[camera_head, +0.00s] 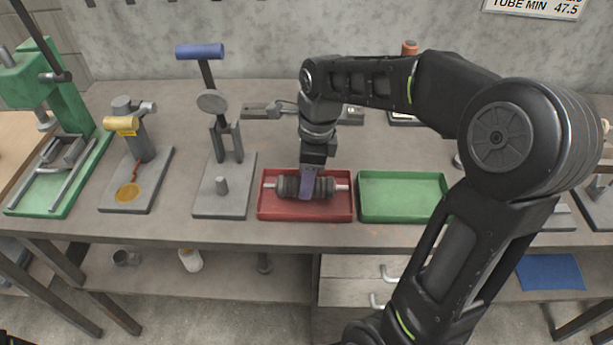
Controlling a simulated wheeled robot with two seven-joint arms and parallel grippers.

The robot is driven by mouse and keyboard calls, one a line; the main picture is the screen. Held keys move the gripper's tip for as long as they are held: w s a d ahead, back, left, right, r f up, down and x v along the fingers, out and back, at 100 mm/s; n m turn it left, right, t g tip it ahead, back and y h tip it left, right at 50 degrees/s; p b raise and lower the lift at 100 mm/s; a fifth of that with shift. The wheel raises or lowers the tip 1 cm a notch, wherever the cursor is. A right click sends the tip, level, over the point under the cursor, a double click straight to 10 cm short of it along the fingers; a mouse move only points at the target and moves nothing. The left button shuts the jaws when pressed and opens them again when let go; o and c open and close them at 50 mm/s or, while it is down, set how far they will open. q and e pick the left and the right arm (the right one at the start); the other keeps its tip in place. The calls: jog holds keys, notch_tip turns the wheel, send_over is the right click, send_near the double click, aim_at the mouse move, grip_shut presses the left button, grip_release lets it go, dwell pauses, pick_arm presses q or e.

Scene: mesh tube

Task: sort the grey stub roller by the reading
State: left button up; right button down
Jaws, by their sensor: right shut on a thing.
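The grey stub roller (289,187) lies lengthwise across the red tray (305,213), with a pale shaft end showing at each side. My right gripper (307,186) points down from above and is shut around the roller's middle. The fingers hide that part of the roller. I cannot tell whether the roller touches the tray floor. The green tray (402,213) stands just to the right and its visible floor is empty. A wall sign (540,8), cut off at the top right, reads "TUBE MIN 47.5". My left gripper is not in view.
A stand with a blue-handled lever (200,52) is left of the red tray. My right arm covers the bench's right part.

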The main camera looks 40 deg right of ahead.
jog(key=shift+f+b, duration=0.35)
jog(key=shift+f, duration=0.15)
dwell(0.3)
jog(key=c, duration=0.7)
grip_release()
jog(key=shift+o, duration=0.2)
jog(key=r, duration=0.7)
jog(key=shift+s+d+r, duration=0.3)
jog(key=shift+d+r, duration=0.05)
